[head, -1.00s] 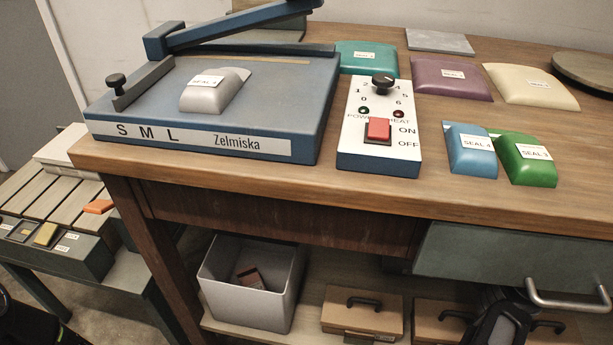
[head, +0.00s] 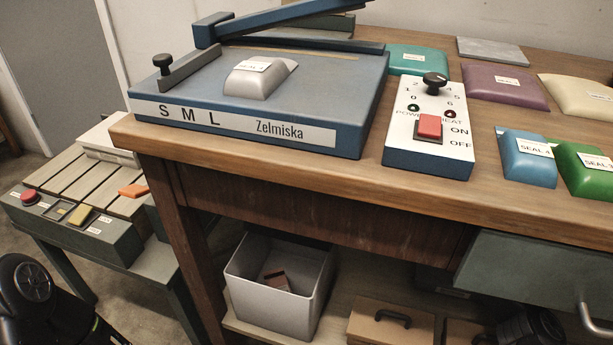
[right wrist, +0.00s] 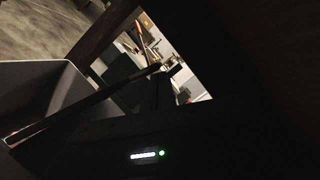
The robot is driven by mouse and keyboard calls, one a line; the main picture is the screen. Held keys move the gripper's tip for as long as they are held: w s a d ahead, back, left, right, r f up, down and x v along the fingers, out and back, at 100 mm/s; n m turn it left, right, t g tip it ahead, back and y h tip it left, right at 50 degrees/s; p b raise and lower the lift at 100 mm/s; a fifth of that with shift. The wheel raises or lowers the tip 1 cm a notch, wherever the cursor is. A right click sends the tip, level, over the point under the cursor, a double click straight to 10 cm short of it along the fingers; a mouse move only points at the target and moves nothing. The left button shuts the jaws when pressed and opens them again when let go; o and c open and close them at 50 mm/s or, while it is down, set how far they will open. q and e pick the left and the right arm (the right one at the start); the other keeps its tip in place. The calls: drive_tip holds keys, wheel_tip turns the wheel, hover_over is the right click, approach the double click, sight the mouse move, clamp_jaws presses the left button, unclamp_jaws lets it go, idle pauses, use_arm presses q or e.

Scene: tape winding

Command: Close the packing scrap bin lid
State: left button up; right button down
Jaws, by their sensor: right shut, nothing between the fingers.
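An open grey bin (head: 262,300) stands on the shelf under the bench in the head view, with small reddish-brown pieces (head: 277,281) inside. No lid can be made out on it. In the right wrist view a grey bin wall (right wrist: 38,85) fills the left side, close to the camera. My right gripper (right wrist: 168,70) is very dark there; it looks shut and empty, and its exact distance from the bin cannot be told. Part of my right arm shows at the bottom right of the head view. My left gripper is out of view.
The wooden bench edge (head: 330,190) overhangs the shelf. Cardboard-coloured boxes with black handles (head: 391,319) stand right of the bin. A green drawer (head: 535,265) with a metal handle hangs above them. A low side table (head: 75,205) stands at left.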

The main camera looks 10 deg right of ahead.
drive_tip(key=shift+s+a+r+n+p, duration=0.25)
drive_tip(key=shift+s+a+n+p, duration=0.1)
drive_tip(key=shift+s+n, duration=0.2)
drive_tip(key=shift+s+a+r+n+p, duration=0.2)
drive_tip(key=shift+s+a+r+n, duration=0.1)
drive_tip(key=shift+s+n, duration=0.2)
drive_tip(key=shift+s+a+r+n+g+h+p, duration=0.15)
drive_tip(key=shift+s+a+n+g+p, duration=0.1)
drive_tip(key=shift+s+a+n, duration=0.25)
drive_tip(key=shift+s+a+n+g+h+p, duration=0.15)
drive_tip(key=shift+s+a+n+g+p, duration=0.1)
drive_tip(key=shift+s+n, duration=0.35)
drive_tip(key=shift+s+a+n+p, duration=0.15)
drive_tip(key=shift+s+a+p, duration=0.25)
drive_tip(key=shift+s, duration=0.25)
drive_tip(key=shift+s+a+n+p, duration=0.1)
drive_tip(key=shift+s+a+p, duration=0.25)
drive_tip(key=shift+s, duration=0.3)
drive_tip(key=shift+f, duration=0.2)
drive_tip(key=p+v, duration=0.2)
drive_tip(key=v, duration=0.5)
drive_tip(key=shift+s+d, duration=0.2)
drive_tip(key=shift+d, duration=0.1)
